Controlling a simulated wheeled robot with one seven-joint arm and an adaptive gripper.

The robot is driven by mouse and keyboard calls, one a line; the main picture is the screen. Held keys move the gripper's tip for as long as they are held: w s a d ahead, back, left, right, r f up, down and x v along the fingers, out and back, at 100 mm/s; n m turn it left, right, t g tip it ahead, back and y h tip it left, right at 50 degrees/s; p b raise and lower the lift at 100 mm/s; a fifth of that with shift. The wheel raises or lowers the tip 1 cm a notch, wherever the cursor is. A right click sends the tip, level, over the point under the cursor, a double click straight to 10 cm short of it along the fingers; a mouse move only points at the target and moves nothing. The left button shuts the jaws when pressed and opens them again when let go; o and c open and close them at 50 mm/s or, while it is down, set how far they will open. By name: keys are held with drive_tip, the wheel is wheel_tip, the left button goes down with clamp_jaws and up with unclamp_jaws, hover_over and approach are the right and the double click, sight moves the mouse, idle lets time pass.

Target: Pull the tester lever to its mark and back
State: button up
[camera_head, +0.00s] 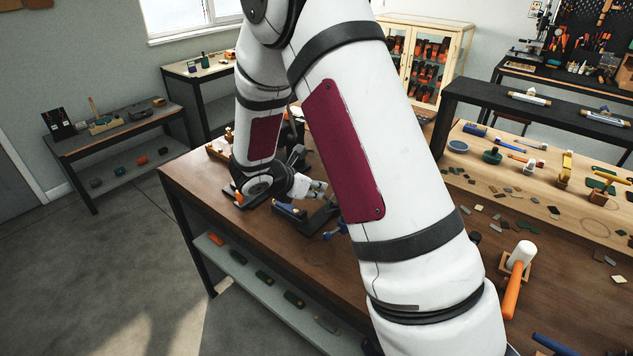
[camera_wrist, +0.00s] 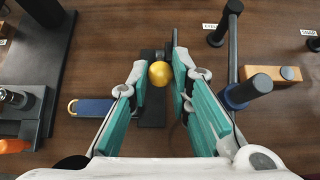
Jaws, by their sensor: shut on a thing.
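A yellow ball knob (camera_wrist: 160,74), which looks like the tester lever's end, sits between the teal-padded fingers of my gripper (camera_wrist: 158,62) in the wrist view. The fingers are closed on it from both sides. A dark base strip (camera_wrist: 152,116) lies below the knob. In the head view my gripper (camera_head: 318,189) is low over the brown workbench, by a dark fixture (camera_head: 300,219). My own arm covers much of that area. The knob and the lever's mark cannot be made out there.
In the wrist view, a blue tag (camera_wrist: 92,107) lies left of the fingers. A blue-collared dark post (camera_wrist: 246,91) and a wooden block (camera_wrist: 272,75) stand close on the right. In the head view, an orange-handled mallet (camera_head: 515,283) lies on the brown bench (camera_head: 265,255).

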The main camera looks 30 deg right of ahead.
drive_tip(key=shift+s+a+f, duration=0.15)
drive_tip(key=shift+a+f, duration=0.2)
drive_tip(key=shift+a, duration=0.2)
drive_tip(key=shift+s+a+f, duration=0.25)
drive_tip(key=shift+a+f, duration=0.25)
drive_tip(key=shift+f, duration=0.05)
drive_tip(key=o, duration=0.9)
